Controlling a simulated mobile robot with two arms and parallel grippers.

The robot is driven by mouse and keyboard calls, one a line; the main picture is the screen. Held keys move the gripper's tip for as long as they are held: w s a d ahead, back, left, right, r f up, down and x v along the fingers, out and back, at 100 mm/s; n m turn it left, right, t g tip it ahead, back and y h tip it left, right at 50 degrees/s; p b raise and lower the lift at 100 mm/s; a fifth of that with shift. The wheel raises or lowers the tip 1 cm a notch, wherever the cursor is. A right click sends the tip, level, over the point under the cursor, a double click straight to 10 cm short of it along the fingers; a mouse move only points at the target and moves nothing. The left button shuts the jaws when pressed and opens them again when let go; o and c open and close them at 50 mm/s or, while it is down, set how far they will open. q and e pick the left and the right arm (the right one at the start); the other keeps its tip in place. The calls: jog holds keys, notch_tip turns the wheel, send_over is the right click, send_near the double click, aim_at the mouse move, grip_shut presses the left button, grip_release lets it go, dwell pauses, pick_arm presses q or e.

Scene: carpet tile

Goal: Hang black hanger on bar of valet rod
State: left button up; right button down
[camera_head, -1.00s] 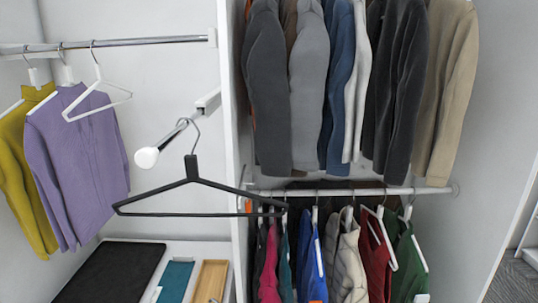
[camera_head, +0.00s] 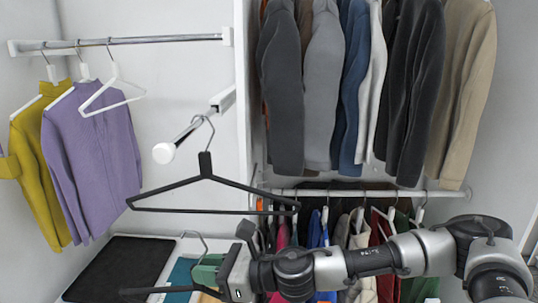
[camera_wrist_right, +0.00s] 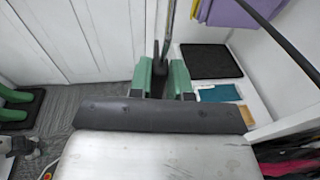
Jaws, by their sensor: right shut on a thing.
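A black hanger (camera_head: 205,180) hangs by its hook from the valet rod (camera_head: 187,133), just behind the rod's white round end. My right gripper (camera_head: 208,272) is below this hanger, apart from it. Its green fingers are shut on a second black hanger (camera_head: 155,290), whose metal hook (camera_head: 195,240) points up, lower than the rod. In the right wrist view, the gripper (camera_wrist_right: 162,80) is closed around the held hanger's dark neck (camera_wrist_right: 158,62). Much of the held hanger is hidden or out of frame. My left gripper is in neither view now.
A purple shirt (camera_head: 95,145), a yellow shirt (camera_head: 42,160) and an empty white hanger (camera_head: 113,90) hang on the left rail (camera_head: 160,40). A vertical panel (camera_head: 243,100) divides them from packed clothes at right. A black mat (camera_head: 110,270) lies below.

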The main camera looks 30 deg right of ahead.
jog(key=w+d+r+n+g+y, duration=0.1)
jog(key=d+r, duration=0.6)
jog(key=r, duration=0.3)
jog(key=w+d+r+n+g, duration=0.1)
jog(key=d+r, duration=0.6)
jog(key=r, duration=0.2)
jog(key=p+x, duration=0.2)
jog(key=x, duration=0.2)
jog(key=p+x, duration=0.2)
jog(key=x, duration=0.1)
jog(key=r+p+x, duration=0.1)
jog(key=p+x, duration=0.2)
jog(key=x, duration=0.1)
jog(key=shift+w+a, duration=0.15)
jog(key=shift+a, duration=0.3)
jog(key=shift+d+f+b, duration=0.1)
jog(key=shift+f+b, duration=0.35)
jog(key=shift+f, duration=0.05)
jog(key=c, duration=1)
grip_release()
